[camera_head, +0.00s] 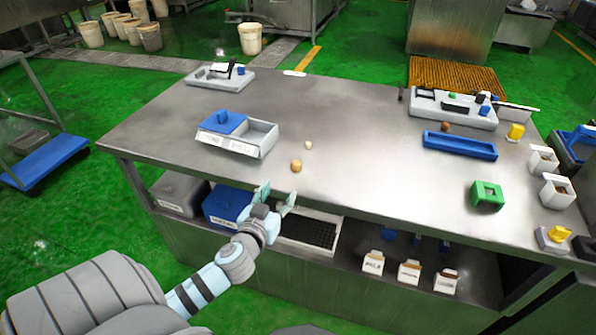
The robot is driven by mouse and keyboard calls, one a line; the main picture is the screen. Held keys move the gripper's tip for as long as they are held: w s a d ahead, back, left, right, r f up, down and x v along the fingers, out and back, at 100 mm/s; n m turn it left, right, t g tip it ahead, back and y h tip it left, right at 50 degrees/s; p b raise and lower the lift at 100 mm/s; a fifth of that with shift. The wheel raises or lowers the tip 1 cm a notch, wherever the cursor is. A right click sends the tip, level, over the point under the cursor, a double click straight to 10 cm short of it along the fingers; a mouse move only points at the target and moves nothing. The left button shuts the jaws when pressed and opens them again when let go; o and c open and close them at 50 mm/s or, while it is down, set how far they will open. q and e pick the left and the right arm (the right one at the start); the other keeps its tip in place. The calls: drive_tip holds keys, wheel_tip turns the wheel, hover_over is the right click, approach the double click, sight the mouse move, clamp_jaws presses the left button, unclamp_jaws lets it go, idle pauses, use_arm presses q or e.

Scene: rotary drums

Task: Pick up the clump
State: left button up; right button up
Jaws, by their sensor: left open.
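A small tan-orange lump (296,165), which looks like the clump, lies on the bare metal table (340,120) near its front edge. A smaller pale lump (308,145) lies just behind it; I cannot tell for sure which one is the clump. My left gripper (276,196) is open and empty at the table's front edge. It is in front of the tan lump and a little to its left, apart from it. My right gripper is not in view.
A white two-part tray (262,140) with a blue block (223,121) stands left of the lumps. A blue tray (460,146), a green block (487,195) and several white boxes stand at right. A shelf below holds bins. The table's middle is clear.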

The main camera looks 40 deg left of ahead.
sight(295, 165)
use_arm(q)
drive_tip(key=x, duration=0.5)
drive_tip(key=r+x, duration=0.1)
drive_tip(key=x, duration=0.2)
drive_tip(key=shift+w, duration=0.35)
drive_tip(key=x, duration=0.4)
drive_tip(key=shift+w+r, duration=0.25)
drive_tip(key=shift+w, duration=0.2)
drive_tip(key=shift+w+a+f, duration=0.2)
drive_tip(key=shift+w, duration=0.2)
drive_tip(key=shift+r, duration=0.1)
drive_tip(key=c, duration=0.9)
